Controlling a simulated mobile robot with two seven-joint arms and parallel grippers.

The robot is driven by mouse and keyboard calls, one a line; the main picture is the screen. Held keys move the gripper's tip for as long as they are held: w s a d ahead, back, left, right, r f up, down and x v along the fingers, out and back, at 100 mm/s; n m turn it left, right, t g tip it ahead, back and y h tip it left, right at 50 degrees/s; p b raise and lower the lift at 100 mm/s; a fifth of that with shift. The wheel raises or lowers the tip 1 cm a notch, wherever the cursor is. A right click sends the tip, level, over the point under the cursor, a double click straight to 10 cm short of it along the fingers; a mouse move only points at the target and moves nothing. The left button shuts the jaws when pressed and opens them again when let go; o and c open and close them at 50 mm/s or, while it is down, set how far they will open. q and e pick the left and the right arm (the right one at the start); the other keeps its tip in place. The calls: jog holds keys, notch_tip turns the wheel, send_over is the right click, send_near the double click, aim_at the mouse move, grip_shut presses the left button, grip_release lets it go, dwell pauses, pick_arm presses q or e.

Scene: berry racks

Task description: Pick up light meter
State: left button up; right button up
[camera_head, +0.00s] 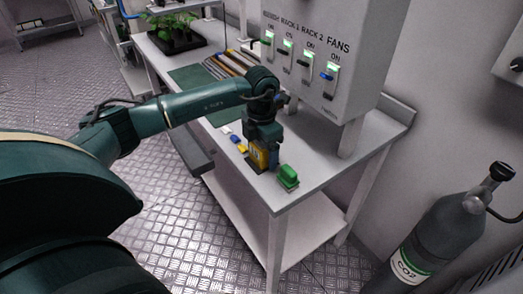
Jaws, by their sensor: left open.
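A yellow device with a pale face (258,156), which looks like the light meter, is near the front right corner of the white workbench (282,198). My left gripper (262,152) reaches down over it from above and is open. The gripper body hides the device's upper part. Its fingers are dark and small, so I cannot tell whether they touch it. My right gripper is not in view.
A green block (288,175) is just right of the device. Small yellow (242,148) and white (226,130) items lie to its left. A switch box (325,55) stands behind. A plant tray (175,42) is at the far end. A CO2 cylinder (440,225) stands right.

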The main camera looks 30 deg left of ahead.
pick_arm(q)
jog(key=c, duration=1.1)
jog(key=shift+r, duration=0.1)
jog(key=shift+c, duration=0.2)
